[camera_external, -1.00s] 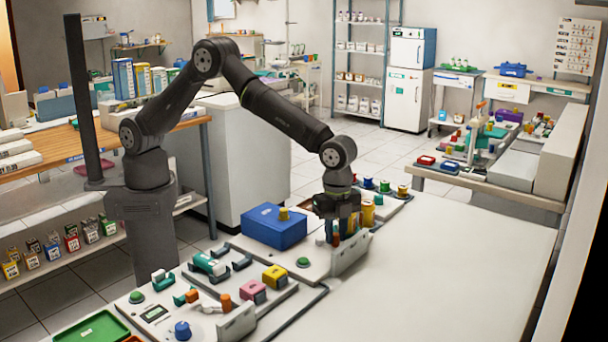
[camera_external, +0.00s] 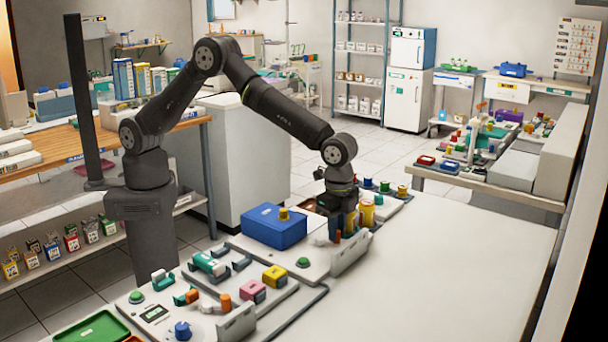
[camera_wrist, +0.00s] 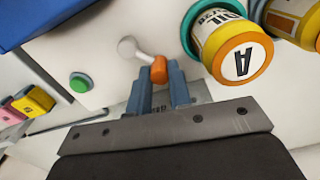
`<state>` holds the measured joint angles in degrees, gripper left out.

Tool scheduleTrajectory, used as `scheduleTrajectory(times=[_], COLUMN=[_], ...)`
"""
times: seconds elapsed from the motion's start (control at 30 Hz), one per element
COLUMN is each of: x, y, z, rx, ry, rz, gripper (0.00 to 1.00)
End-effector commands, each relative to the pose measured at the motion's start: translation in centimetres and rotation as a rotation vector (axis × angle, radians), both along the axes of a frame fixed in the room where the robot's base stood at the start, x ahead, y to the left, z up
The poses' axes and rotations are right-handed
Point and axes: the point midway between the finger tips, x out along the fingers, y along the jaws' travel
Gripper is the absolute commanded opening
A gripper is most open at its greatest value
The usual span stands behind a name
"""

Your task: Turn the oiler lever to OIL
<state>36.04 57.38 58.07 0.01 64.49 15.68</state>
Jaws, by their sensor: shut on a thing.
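The oiler lever shows in the wrist view as a pale arm (camera_wrist: 138,53) with an orange knob (camera_wrist: 159,68) at its end. It sits on a white panel, and the knob points toward the lower right of that view. My gripper (camera_wrist: 159,87) is shut on the orange knob, with one blue-grey finger on each side. A canister (camera_wrist: 222,35) with an orange-yellow rim, a label reading OIL and an "A" on its end stands right of the lever. In the external view my gripper (camera_external: 344,228) is low over the panel's right end, and the lever is mostly hidden there.
A green button (camera_wrist: 80,83) is left of the lever. A blue box (camera_external: 268,228) stands left of my gripper. An upright grey plate (camera_external: 350,254) is close in front of it. A second yellow canister (camera_wrist: 292,18) stands at right. The white tabletop (camera_external: 450,260) is clear.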

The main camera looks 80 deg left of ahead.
Motion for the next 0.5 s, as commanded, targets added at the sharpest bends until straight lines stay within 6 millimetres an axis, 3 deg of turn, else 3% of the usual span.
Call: scheduleTrajectory(times=[0.5], x=[-0.04], y=[1.13], z=[-0.14], rx=[0.003], ry=[0.003], rz=[0.240], gripper=[0.00])
